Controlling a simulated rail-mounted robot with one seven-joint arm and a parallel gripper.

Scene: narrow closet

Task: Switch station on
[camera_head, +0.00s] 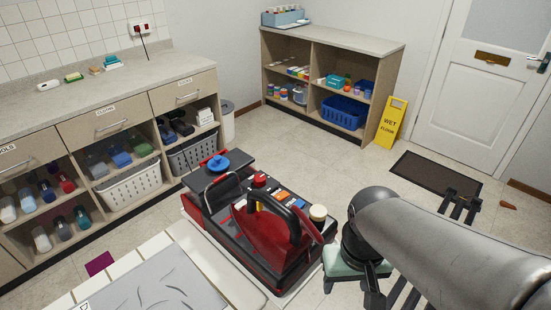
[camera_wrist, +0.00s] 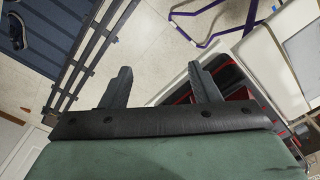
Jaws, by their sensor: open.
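I cannot tell which control is the power switch. My gripper (camera_wrist: 158,75) is open and empty in the wrist view. Part of the red and black machine (camera_wrist: 232,80) shows behind its right finger. In the head view my arm hangs right of the machine, apart from its buttons.
A counter (camera_head: 92,82) with open shelves runs along the left. A wall socket box with red switches (camera_head: 141,28) is above it. A low shelf unit (camera_head: 330,42), a yellow wet-floor sign (camera_head: 391,122) and a dark doormat (camera_head: 435,178) stand behind.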

